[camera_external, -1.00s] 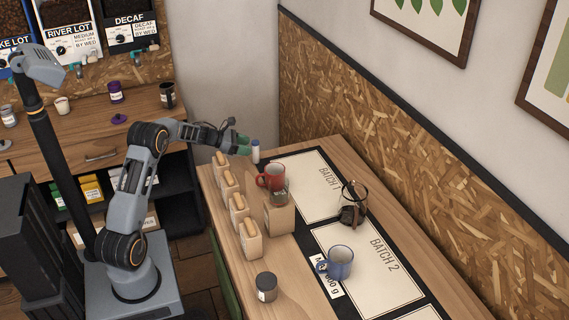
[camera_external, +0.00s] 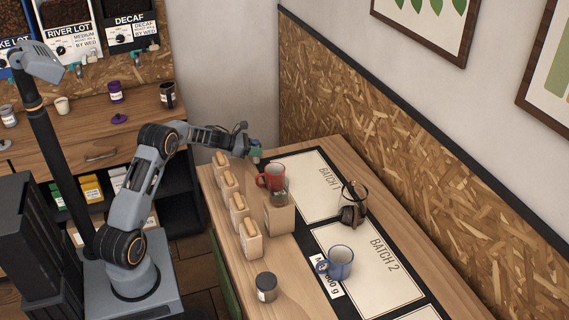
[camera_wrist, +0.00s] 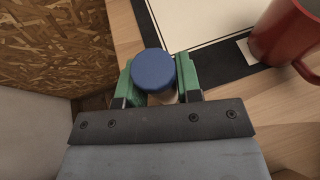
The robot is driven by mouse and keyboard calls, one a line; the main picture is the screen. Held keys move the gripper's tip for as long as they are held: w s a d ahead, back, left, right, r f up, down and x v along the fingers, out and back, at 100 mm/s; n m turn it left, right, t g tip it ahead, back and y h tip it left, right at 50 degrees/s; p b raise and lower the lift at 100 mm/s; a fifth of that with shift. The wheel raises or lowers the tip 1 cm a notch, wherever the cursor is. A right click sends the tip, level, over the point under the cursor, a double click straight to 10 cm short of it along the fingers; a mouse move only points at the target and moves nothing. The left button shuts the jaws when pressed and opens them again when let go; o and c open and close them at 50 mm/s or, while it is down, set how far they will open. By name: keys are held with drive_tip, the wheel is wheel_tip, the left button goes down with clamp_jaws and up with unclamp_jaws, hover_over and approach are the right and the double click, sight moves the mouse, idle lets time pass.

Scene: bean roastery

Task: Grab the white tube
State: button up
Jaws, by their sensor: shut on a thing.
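The white tube with a blue cap (camera_wrist: 153,69) stands between the green fingers of my gripper (camera_wrist: 160,82) in the wrist view. The cap hides most of its white body, and a finger presses on each side. In the external view my gripper (camera_external: 256,155) is at the far left end of the long table, and it covers nearly all of the tube. My gripper is shut on the tube. I cannot tell whether the tube still touches the table.
A red mug (camera_external: 271,177) stands close to the right of my gripper, by a block with a dark jar. Several wooden-topped containers (camera_external: 239,207) line the table's left edge. A glass carafe (camera_external: 352,204), a blue mug (camera_external: 337,262) and a dark jar (camera_external: 266,287) stand farther off.

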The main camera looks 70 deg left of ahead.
drive_tip(key=c, duration=0.3)
drive_tip(key=shift+r, duration=0.1)
drive_tip(key=shift+c, duration=0.2)
